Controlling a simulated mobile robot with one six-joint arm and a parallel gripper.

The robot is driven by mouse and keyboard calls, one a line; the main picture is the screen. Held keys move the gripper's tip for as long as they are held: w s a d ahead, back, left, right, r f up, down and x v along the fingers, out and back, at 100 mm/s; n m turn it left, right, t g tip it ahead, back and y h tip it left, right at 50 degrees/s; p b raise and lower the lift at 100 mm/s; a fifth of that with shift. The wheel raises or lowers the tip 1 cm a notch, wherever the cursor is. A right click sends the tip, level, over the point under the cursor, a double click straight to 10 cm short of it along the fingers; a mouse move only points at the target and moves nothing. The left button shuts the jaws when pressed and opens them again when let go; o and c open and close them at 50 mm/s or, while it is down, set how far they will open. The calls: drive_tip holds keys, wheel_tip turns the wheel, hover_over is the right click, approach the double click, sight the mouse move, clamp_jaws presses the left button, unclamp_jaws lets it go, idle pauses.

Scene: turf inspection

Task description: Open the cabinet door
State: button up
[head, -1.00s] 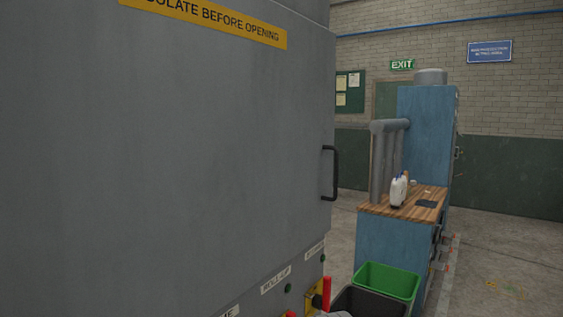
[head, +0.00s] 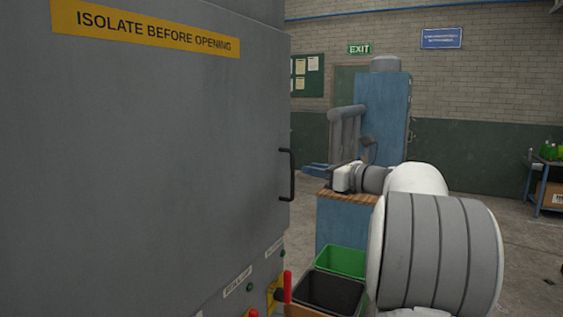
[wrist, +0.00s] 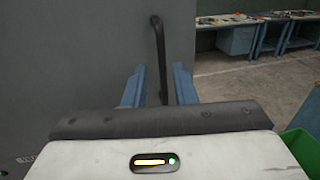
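The cabinet is a large grey box whose door (head: 140,150) fills the left of the head view and looks shut. Its black bar handle (head: 288,175) stands upright near the door's right edge. It also shows in the wrist view (wrist: 160,55). My gripper (head: 306,169) has blue fingers pointing left toward the handle, with a small gap in the head view. In the wrist view my gripper (wrist: 158,86) is open, and the handle appears between its fingers. I cannot tell how deep the handle lies, but neither finger visibly touches it.
A green bin (head: 342,260) and a black bin (head: 330,291) stand below the arm, beside the cabinet. A red lever (head: 287,287) sticks up by the cabinet's lower edge. Open floor lies at the right.

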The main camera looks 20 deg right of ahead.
drive_tip(key=p+x, duration=0.1)
drive_tip(key=x, duration=0.6)
drive_tip(key=shift+w+r+p, duration=0.1)
drive_tip(key=shift+w+p, duration=0.2)
drive_tip(key=shift+c, duration=0.2)
clamp_jaws()
